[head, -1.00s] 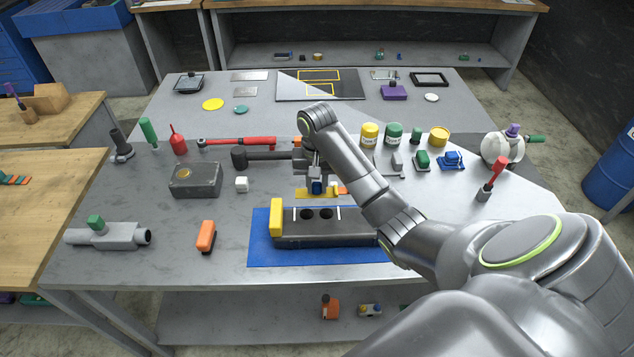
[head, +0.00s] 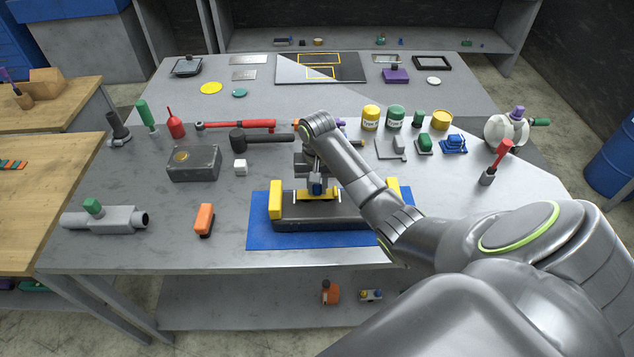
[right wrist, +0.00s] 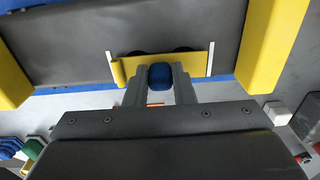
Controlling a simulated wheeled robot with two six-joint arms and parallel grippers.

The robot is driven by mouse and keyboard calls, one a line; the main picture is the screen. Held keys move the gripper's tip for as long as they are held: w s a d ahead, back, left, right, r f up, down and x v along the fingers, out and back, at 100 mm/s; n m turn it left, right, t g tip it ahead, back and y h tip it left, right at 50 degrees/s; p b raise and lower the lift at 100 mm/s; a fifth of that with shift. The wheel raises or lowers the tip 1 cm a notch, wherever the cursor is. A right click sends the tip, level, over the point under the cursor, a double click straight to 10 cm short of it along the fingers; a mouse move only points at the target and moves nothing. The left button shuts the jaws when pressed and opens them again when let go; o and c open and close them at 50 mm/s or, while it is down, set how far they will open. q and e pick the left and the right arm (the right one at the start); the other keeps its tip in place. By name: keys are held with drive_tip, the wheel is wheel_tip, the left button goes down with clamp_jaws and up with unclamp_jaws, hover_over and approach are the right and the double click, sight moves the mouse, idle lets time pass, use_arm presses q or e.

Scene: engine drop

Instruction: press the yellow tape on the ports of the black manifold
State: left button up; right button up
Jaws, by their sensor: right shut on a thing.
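The black manifold (head: 330,214) lies on a blue mat (head: 258,232), with a yellow block at each end. My right gripper (head: 317,183) is over its middle, shut on the blue grip (right wrist: 160,78) of the yellow tape (right wrist: 195,72). The tape spans between two white marks on the manifold. In the right wrist view, two dark port edges show past the tape's far side; the rest of the ports is hidden. I cannot tell whether the tape touches the manifold. My left gripper is not in view.
An orange block (head: 204,220) and a grey pipe fitting (head: 118,221) lie left of the mat. A grey box (head: 194,163), a white cube (head: 240,167) and a black hammer (head: 262,140) lie behind. Cans (head: 370,118) stand at the back right. The front table strip is clear.

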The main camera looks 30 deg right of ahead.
drive_tip(key=shift+f, duration=0.2)
idle(0.5)
drive_tip(key=o, duration=1)
drive_tip(key=shift+r, duration=0.1)
